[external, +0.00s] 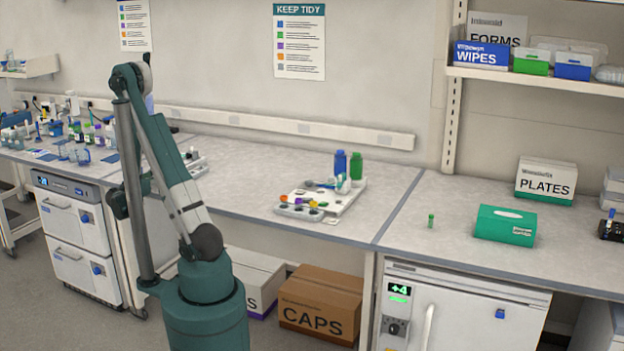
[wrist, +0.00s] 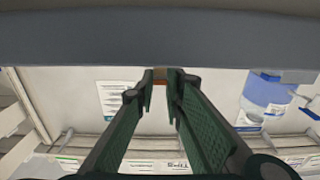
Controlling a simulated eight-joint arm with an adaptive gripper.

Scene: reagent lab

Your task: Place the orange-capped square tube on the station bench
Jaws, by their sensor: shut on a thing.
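In the wrist view the two dark green fingers of my gripper (wrist: 161,88) are closed in around a small orange-brown piece (wrist: 161,76) at their tips. It fits the orange cap of the square tube, but the tube's body cannot be made out. In the external view my gripper is hidden behind my arm, over the left part of the grey benches. The middle bench (external: 250,165) has a bare grey top beside a white station board (external: 345,205). Which bench top is the station bench cannot be told.
A tray (external: 300,212) with orange and purple pieces sits at the white board. A blue bottle (external: 340,164) and a green bottle (external: 357,167) stand behind it. Bottles and racks crowd the left bench. The right bench holds a small green vial (external: 431,220) and a green box (external: 505,226).

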